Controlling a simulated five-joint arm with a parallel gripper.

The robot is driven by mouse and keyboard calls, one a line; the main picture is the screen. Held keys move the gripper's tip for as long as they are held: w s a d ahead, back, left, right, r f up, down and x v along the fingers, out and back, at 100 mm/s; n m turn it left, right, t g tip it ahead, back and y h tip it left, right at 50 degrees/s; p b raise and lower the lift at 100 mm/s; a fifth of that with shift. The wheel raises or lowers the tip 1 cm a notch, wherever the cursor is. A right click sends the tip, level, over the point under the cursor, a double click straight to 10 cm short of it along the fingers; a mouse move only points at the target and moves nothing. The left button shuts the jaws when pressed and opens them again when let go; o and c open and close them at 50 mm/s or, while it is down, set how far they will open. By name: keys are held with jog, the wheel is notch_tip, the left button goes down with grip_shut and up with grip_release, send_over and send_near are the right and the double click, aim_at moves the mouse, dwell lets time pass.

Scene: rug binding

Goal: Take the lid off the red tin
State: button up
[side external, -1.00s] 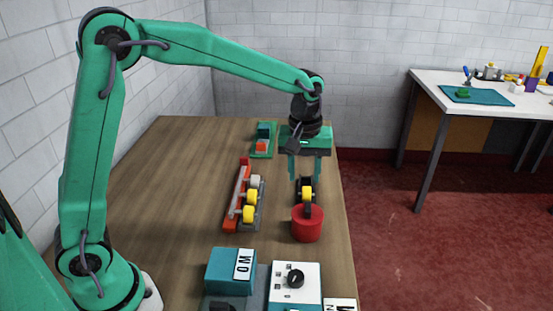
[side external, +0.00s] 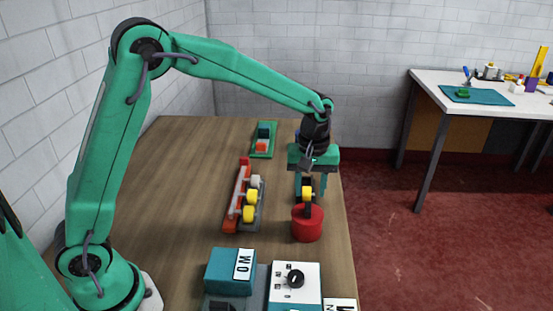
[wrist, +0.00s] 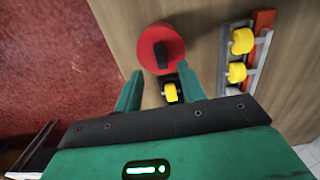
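The red tin (side external: 307,228) stands upright near the right edge of the wooden table, with a dark upright handle on its lid. In the wrist view the red tin (wrist: 178,42) shows from above, its dark handle (wrist: 161,54) near the middle of the lid. My gripper (side external: 311,188) is behind the tin in the side view, low over a yellow spool in a dark holder. In the wrist view my gripper (wrist: 160,78) is open. Its fingertips lie just short of the tin, apart from the handle. The seam between lid and tin is not clear.
The yellow spool (wrist: 170,92) appears between my fingers, close to the tin. A red and grey rack (side external: 236,203) with yellow spools lies to the left. A teal box (side external: 230,269) and a white panel with a dial (side external: 296,284) stand in front.

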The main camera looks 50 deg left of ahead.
aim_at(308, 206)
jog(key=shift+f, duration=2.6)
grip_shut()
